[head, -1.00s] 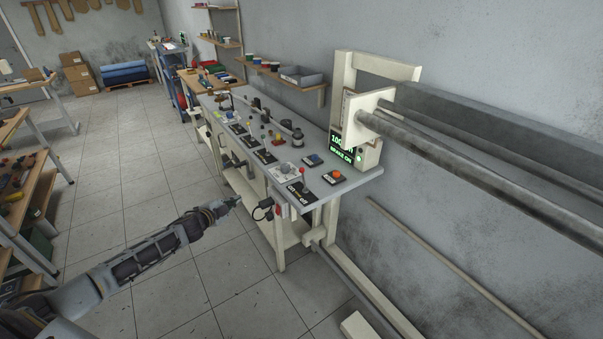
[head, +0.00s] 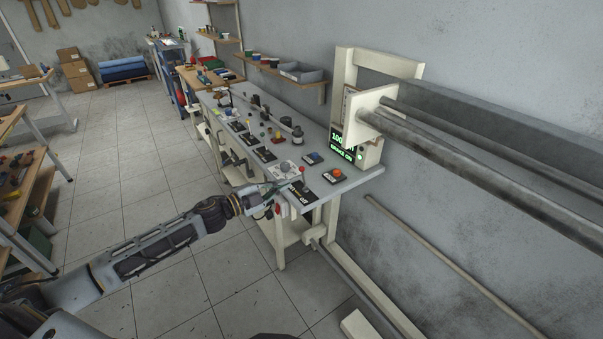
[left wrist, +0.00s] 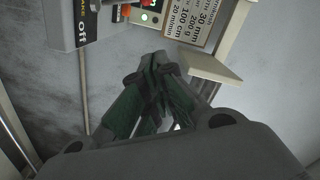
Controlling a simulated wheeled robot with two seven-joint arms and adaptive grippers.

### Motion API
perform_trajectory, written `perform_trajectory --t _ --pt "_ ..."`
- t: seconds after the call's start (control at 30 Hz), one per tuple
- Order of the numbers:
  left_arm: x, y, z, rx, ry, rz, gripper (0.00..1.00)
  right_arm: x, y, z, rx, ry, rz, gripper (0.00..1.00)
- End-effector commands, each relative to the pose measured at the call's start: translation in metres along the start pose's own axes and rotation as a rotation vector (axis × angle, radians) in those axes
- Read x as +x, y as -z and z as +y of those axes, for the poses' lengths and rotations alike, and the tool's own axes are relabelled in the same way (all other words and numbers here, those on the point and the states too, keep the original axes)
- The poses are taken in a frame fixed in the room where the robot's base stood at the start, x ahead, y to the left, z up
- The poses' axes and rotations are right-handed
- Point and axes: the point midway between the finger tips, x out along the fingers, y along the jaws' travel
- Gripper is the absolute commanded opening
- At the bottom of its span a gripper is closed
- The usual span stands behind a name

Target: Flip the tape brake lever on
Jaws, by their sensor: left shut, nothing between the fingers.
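The tape brake lever has a red knob (head: 301,169) and stands at the near end of the grey bench. The shut fingertips also show in the left wrist view (left wrist: 160,60). The lever itself is not clear there. My right gripper is out of view.
Several small devices stand farther along the bench. A long grey rail (head: 470,165) juts out at right.

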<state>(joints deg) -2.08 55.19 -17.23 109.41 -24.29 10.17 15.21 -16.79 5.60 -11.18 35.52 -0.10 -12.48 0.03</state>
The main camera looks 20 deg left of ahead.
Motion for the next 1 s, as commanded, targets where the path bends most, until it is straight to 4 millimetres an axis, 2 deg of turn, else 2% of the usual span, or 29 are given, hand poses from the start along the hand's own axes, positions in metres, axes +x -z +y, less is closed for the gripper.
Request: perform_trajectory --t 0.57,1.0 --pt "0.005 -0.001 -0.001 0.0 0.002 -0.002 0.0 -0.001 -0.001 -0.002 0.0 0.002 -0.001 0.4" --pt "0.026 0.0 -0.001 0.0 0.002 -0.002 0.0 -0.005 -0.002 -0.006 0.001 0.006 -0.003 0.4"
